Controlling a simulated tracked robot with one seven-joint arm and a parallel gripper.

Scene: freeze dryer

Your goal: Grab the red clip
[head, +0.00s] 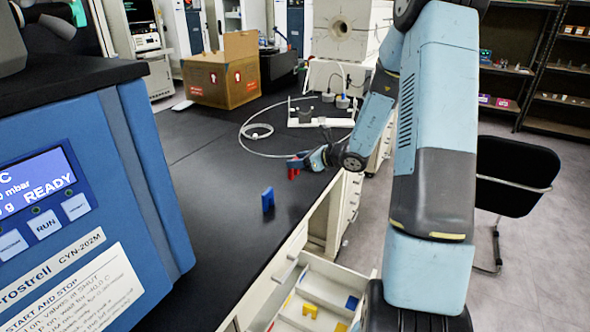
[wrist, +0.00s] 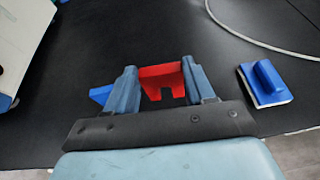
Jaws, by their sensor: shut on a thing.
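The red clip (head: 293,173) is near the right edge of the black bench, at my gripper (head: 300,162). In the wrist view the red clip (wrist: 162,76) sits between the two blue-grey fingers of my gripper (wrist: 160,70), which is shut on it. Its notched lower edge shows between the fingers. The head view is too small to tell whether the clip touches the bench top.
An upright blue clip (head: 268,200) stands on the bench. The wrist view shows a blue piece (wrist: 265,82) at right and another (wrist: 101,94) partly behind the left finger. An open drawer (head: 322,290) holds yellow and blue pieces. A pale cable (head: 240,140) loops behind.

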